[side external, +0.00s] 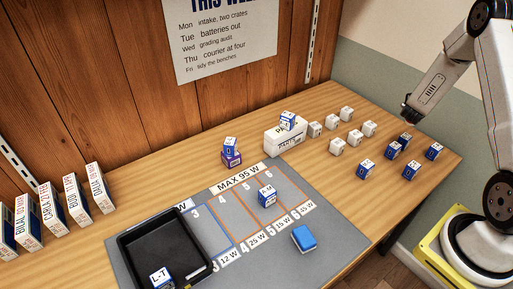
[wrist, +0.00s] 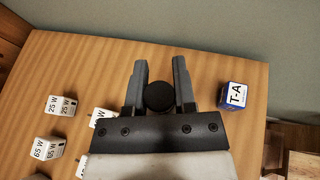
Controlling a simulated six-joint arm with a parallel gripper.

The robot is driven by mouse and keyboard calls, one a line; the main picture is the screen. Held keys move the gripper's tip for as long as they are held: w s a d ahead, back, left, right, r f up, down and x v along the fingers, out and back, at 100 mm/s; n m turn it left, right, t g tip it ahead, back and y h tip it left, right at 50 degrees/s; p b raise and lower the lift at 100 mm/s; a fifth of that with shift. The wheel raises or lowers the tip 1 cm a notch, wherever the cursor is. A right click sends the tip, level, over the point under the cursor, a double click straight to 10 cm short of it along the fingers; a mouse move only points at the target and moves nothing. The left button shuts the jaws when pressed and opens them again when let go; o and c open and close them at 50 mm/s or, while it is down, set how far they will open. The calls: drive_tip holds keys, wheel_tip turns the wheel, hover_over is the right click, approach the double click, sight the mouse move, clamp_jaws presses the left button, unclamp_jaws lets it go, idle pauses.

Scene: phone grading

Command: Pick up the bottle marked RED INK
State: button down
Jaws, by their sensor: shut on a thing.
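In the wrist view my gripper (wrist: 160,62) is shut on a dark round-topped thing (wrist: 159,96), held between its two grey fingers. I see only the thing's black top; its sides and any label are hidden. I cannot tell whether it is the bottle marked RED INK, and no such lettering is readable in either view. In the side external view the dark end of my gripper (side external: 408,113) is at the right, over the far right part of the wooden table. What it holds is too small to make out there.
A blue-and-white T-A cube (wrist: 235,96) is right of my gripper, with white cubes (wrist: 61,105) to its left. Several blue cubes (side external: 365,168) stand nearby. A white box (side external: 285,138), grey mat (side external: 345,235), black tray (side external: 165,238) and blue block (side external: 304,238) lie further left.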

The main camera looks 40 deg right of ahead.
drive_tip(key=shift+s+a+r, duration=0.45)
drive_tip(key=shift+s+a, duration=0.25)
drive_tip(key=shift+s+a+r, duration=0.45)
drive_tip(key=shift+s+a, duration=0.2)
drive_tip(key=shift+s, duration=0.05)
